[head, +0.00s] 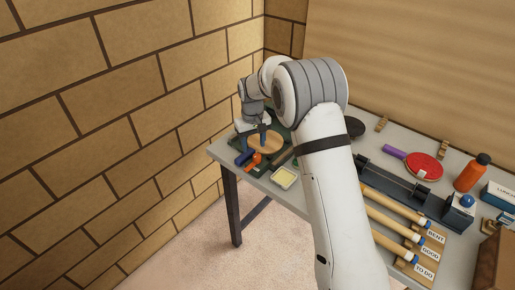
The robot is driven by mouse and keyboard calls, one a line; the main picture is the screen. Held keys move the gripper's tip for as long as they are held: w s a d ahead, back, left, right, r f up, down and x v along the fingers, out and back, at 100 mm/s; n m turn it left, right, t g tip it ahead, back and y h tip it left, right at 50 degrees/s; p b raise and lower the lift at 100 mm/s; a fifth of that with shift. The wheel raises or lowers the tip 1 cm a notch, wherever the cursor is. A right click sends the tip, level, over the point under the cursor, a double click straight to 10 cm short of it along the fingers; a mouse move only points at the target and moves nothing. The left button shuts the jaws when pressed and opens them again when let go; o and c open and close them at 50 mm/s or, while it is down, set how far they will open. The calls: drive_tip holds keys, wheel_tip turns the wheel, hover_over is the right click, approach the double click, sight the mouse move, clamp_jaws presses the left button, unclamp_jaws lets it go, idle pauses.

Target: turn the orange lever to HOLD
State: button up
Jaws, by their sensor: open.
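The orange lever (253,162) is small in the head view, at the front left of the table beside a round wooden disc (273,143). The disc sits on a dark green base. My gripper (258,136) is over the disc, behind the lever and apart from it as far as I can see. It is open and seems empty. The fingertips are small and partly merge with the dark parts around them. No HOLD marking can be read from here, and part of the base is hidden by my arm.
The grey table (373,138) runs along the wall. A red paddle (424,166), an orange bottle (471,173) and several labelled wooden rods are farther right.

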sight(257, 155)
drive_tip(key=f, duration=0.2)
drive_tip(key=f+p, duration=0.1)
drive_tip(key=d+f, duration=0.1)
drive_tip(key=f, duration=0.1)
drive_tip(key=shift+w+d+f, duration=0.1)
drive_tip(key=shift+w+f, duration=0.15)
drive_tip(key=shift+f, duration=0.1)
drive_tip(key=shift+c, duration=0.5)
